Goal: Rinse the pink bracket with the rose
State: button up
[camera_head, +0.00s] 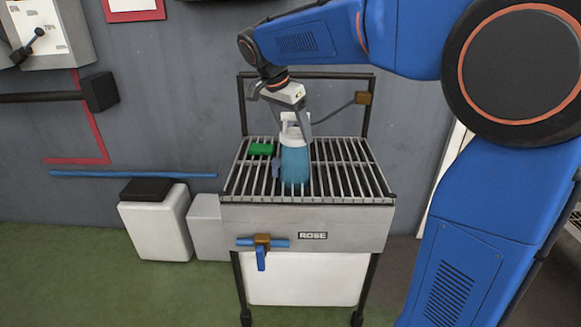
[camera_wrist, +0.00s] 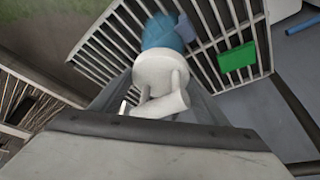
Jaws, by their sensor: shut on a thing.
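My gripper (camera_head: 294,120) is shut on a white fitting with a round head and a stub handle, apparently the rose (camera_wrist: 160,70). It is above the slatted grate (camera_head: 345,170) of the grey sink marked ROSE. A blue column (camera_head: 294,166) extends from the white head down to the slats; it also shows in the wrist view (camera_wrist: 160,33). I cannot tell whether it is water or a solid body. A small blue-grey piece (camera_wrist: 186,28) lies beside it. I see no pink bracket in either view; the column hides part of the grate.
A green block (camera_head: 261,149) lies on the grate, left of the blue column. A dark hose runs towards my gripper from a brown box (camera_head: 363,98) on the rear frame. A blue-handled valve (camera_head: 262,243) is on the sink front. White bins (camera_head: 158,225) stand left.

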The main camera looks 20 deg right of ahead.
aim_at(281, 133)
jog(key=shift+w+a, duration=0.2)
jog(key=shift+a, duration=0.45)
jog(key=shift+w+a, duration=0.1)
jog(key=shift+a, duration=0.1)
jog(key=shift+w+a, duration=0.2)
jog(key=shift+a, duration=0.4)
jog(key=shift+w+a, duration=0.2)
jog(key=shift+a, duration=0.4)
